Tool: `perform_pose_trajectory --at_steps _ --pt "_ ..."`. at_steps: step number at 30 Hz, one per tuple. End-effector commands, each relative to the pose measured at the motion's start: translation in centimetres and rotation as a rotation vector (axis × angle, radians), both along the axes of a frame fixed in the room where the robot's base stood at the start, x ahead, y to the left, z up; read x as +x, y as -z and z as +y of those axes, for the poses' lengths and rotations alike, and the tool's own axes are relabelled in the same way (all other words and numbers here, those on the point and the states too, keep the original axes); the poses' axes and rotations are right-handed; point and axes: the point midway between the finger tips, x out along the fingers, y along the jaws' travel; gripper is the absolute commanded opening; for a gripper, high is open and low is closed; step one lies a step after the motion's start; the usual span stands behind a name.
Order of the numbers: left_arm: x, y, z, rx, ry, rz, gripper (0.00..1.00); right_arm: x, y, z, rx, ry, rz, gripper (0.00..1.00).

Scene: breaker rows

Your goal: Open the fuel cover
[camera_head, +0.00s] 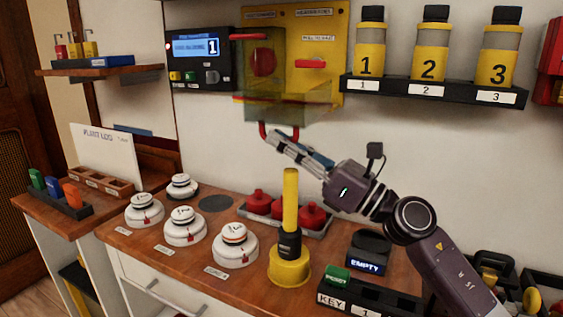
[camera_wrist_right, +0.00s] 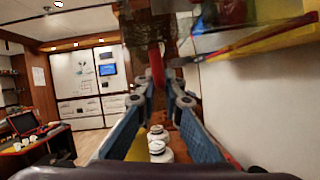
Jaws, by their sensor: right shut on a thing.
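The fuel cover (camera_head: 288,106) is a see-through yellowish box on the yellow wall panel (camera_head: 330,62). It juts out from the panel, over the lower part of it. A red handle (camera_head: 263,131) hangs at its lower front edge. My right gripper (camera_head: 271,136) reaches up from the right and is shut on this handle. In the right wrist view the red handle (camera_wrist_right: 157,66) shows between my right fingertips (camera_wrist_right: 163,84). My left gripper is in neither view.
A control box with a blue display (camera_head: 196,47) is left of the panel. A shelf (camera_head: 430,90) with three numbered yellow bottles is to the right. Below, the wooden counter holds white round devices (camera_head: 184,226), red-capped items (camera_head: 312,215) and an upright yellow cylinder (camera_head: 290,205).

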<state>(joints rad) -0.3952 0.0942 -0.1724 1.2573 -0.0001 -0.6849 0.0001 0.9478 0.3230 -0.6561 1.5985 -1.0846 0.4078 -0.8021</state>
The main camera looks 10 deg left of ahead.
Motion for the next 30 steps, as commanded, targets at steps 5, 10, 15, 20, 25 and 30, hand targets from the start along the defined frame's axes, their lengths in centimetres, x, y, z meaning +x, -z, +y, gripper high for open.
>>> perform_pose_trajectory --at_steps 5,10,15,20,25,30 --pt "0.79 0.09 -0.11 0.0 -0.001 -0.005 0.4 0.77 -0.03 -0.41 0.002 0.012 -0.017 0.0" --pt "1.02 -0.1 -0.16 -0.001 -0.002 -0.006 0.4 0.82 -0.2 -0.4 0.0 0.012 -0.024 0.0" --pt "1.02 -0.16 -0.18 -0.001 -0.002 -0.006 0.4 0.8 -0.23 -0.38 -0.001 0.011 -0.024 0.0" --pt "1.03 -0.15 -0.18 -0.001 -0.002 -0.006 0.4 0.79 -0.2 -0.36 -0.001 0.01 -0.023 0.0" --pt "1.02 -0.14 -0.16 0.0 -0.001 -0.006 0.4 0.68 -0.13 -0.27 -0.002 0.007 -0.023 0.16" --pt "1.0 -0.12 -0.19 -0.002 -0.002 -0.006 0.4 0.56 -0.05 -0.18 -0.004 0.003 -0.023 0.16"
